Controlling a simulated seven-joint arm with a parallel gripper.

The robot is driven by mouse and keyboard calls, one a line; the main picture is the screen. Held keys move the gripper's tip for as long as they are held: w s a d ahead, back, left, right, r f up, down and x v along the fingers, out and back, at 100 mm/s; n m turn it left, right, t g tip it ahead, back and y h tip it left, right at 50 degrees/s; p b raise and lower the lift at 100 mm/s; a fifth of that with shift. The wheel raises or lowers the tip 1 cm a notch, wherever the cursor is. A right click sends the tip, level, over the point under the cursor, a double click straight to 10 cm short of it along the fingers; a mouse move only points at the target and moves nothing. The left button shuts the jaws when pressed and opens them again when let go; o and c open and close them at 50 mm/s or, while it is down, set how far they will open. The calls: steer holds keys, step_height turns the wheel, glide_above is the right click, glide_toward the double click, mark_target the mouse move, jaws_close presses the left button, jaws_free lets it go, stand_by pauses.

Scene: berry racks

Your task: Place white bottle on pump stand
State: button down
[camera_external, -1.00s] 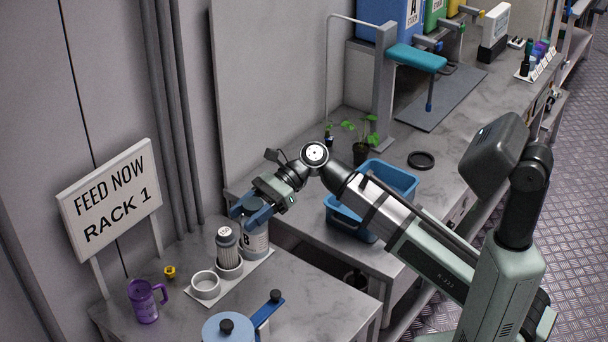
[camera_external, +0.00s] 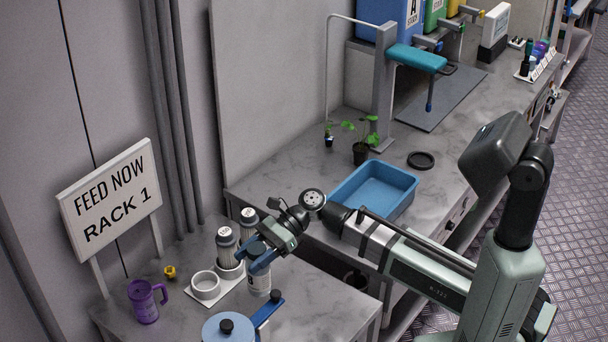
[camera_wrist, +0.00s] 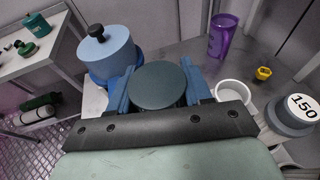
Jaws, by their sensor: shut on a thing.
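My gripper (camera_external: 262,262) is over the near bench at the lower left of the external view, shut on the white bottle (camera_external: 258,284). The bottle hangs upright, partly hidden by the fingers. In the wrist view its round dark lid (camera_wrist: 160,84) sits between the blue fingers of my gripper (camera_wrist: 158,88). Whether its base touches the bench or tray is unclear. A grey upright stand with a teal head (camera_external: 415,58) rises from the far bench, probably the pump stand, with a dark flat plate (camera_external: 462,88) beside it.
A purple mug (camera_external: 144,303) and blue pot (camera_external: 228,330) are nearby. A blue bin (camera_external: 376,190), seedling (camera_external: 361,150) and black ring (camera_external: 421,160) occupy the far bench.

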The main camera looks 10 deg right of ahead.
mark_target(250, 281)
steer(key=shift+f, duration=3.95)
steer(key=shift+c, duration=2.4)
jaws_free()
steer(key=shift+w+d+r, duration=0.1)
steer(key=shift+d+r, duration=0.05)
steer(key=shift+r, duration=0.05)
steer(key=v, duration=1.1)
steer(key=shift+w+d, duration=0.2)
steer(key=shift+d, duration=0.05)
steer(key=shift+r, duration=0.1)
